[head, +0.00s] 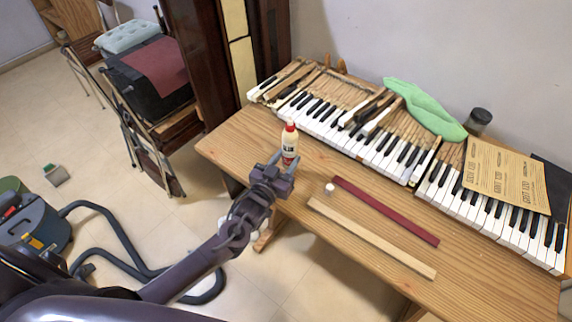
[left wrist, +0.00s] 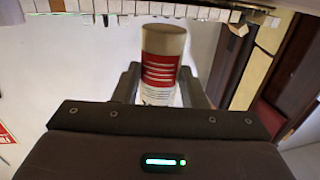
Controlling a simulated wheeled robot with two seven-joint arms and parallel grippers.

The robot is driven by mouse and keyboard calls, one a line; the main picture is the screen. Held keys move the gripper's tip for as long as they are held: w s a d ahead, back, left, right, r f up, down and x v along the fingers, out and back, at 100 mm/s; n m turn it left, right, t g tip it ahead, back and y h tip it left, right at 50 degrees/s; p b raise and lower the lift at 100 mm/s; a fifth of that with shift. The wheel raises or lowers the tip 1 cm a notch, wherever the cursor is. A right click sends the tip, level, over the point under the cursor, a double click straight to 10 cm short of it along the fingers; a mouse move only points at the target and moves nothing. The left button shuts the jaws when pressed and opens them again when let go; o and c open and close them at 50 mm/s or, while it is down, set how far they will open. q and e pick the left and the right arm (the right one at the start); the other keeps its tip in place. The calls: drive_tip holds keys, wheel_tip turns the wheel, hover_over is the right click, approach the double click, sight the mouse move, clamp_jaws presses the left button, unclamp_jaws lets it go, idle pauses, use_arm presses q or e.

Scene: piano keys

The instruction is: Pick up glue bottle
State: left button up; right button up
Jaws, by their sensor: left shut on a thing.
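The glue bottle (head: 289,143) is white and cream with a red cap and a printed label. It stands upright in the head view, near the left end of the table. My left gripper (head: 283,166) is shut on the glue bottle, with a finger on each side of its body. In the left wrist view the glue bottle (left wrist: 161,65) fills the space between the fingers, with its red and white label towards me. I cannot tell whether its base touches the table. My right gripper does not show.
The wooden table (head: 230,140) carries rows of piano keys (head: 370,140), a green cloth (head: 425,108), a dark jar (head: 478,120) and a cardboard sheet (head: 505,175). A red strip (head: 385,210), a pale wooden strip (head: 370,237) and a small white round object (head: 329,188) lie nearer.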

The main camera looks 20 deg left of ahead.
use_arm(q)
wheel_tip(320, 180, up, 17)
drive_tip(key=shift+b, duration=0.45)
